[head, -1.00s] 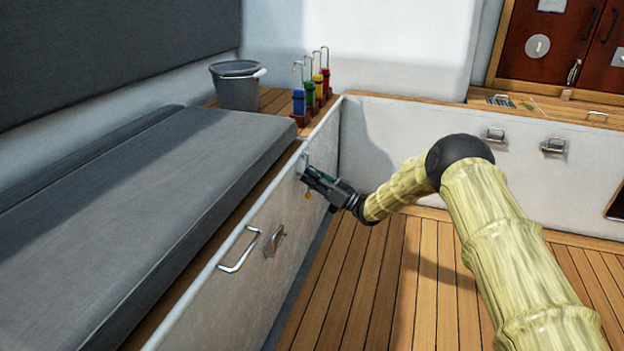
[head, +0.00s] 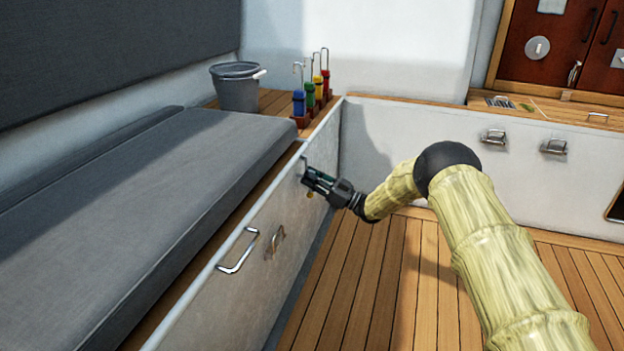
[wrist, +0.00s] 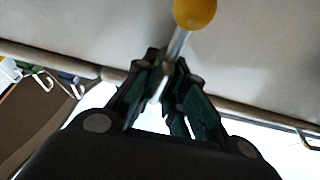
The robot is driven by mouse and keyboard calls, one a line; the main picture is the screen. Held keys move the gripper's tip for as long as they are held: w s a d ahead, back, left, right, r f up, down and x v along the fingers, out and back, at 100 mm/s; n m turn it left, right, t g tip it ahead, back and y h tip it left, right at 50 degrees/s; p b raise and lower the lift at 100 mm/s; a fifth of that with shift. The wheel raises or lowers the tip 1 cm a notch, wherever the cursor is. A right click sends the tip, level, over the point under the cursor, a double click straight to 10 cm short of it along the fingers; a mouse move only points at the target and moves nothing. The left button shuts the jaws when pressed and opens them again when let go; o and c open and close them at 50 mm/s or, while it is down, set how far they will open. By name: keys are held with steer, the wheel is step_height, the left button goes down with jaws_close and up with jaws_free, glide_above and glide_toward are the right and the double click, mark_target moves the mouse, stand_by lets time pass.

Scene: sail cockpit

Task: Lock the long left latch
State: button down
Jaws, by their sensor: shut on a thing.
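The latch on the left bench's front wall is a thin metal lever with a yellow ball knob (wrist: 195,12), seen close in the wrist view. My gripper (wrist: 166,68) is shut on the lever's metal rod, and the knob sticks out beyond the fingers. In the head view my gripper (head: 309,178) is against the far part of the bench wall and hides most of the latch. The latch's base and catch cannot be made out.
A grey bucket (head: 238,92) and several coloured winch handles (head: 310,98) stand on the ledge. The wooden floor (head: 370,285) is clear.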

steer(key=c, duration=1.5)
jaws_free()
steer(key=shift+d, duration=0.1)
steer(key=v, duration=1.2)
steer(key=shift+f, duration=0.15)
